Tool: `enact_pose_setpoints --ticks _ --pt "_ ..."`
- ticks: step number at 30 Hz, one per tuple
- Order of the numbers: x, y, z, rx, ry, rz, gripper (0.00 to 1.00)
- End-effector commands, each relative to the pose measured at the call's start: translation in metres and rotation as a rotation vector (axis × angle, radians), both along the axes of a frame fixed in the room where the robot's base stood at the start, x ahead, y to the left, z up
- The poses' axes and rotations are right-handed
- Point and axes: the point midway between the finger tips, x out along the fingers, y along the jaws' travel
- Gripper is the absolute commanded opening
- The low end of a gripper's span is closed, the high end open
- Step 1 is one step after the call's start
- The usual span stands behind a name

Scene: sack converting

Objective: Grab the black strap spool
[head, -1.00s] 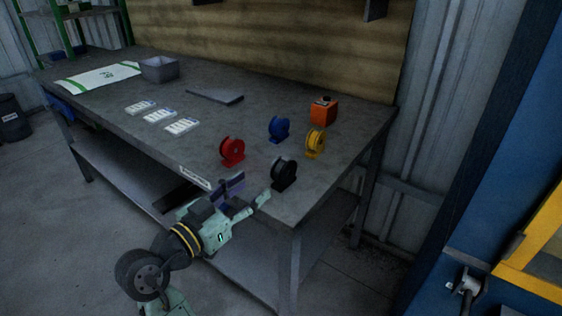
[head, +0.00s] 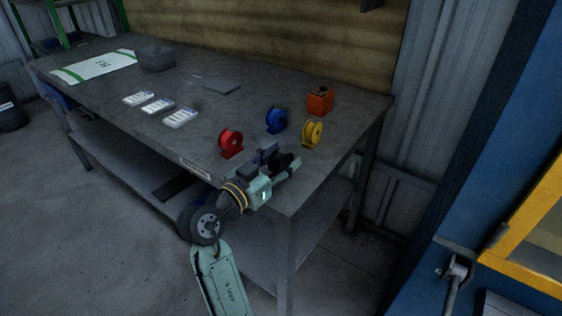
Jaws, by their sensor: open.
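The black strap spool (head: 284,160) stands near the front right corner of the grey workbench (head: 232,98). It is partly hidden behind my gripper. My gripper (head: 280,159) is open, with its fingers on either side of the black spool as seen from the head view. Whether the fingers touch the spool cannot be told. The red spool (head: 231,143) stands just left of my gripper. The blue spool (head: 276,120) and the yellow spool (head: 313,134) stand behind it.
An orange box (head: 320,101) sits at the bench's back right. Several small white packs, including one pack (head: 180,118), lie left of the spools. A grey flat plate (head: 222,86), a grey bin (head: 157,58) and a white-green sack (head: 95,66) lie farther left.

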Motion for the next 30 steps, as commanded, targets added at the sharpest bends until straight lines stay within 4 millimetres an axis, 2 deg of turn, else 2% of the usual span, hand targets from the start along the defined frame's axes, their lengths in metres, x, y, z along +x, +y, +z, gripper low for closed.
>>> enact_pose_setpoints --ticks 4,26,30 --pt "-0.0001 0.0002 -0.0003 0.000 0.000 0.000 0.48" --pt "-0.0003 0.0005 -0.0003 0.000 0.000 0.000 0.00" --pt "-0.0003 0.0005 -0.0001 0.000 0.000 0.000 0.00"
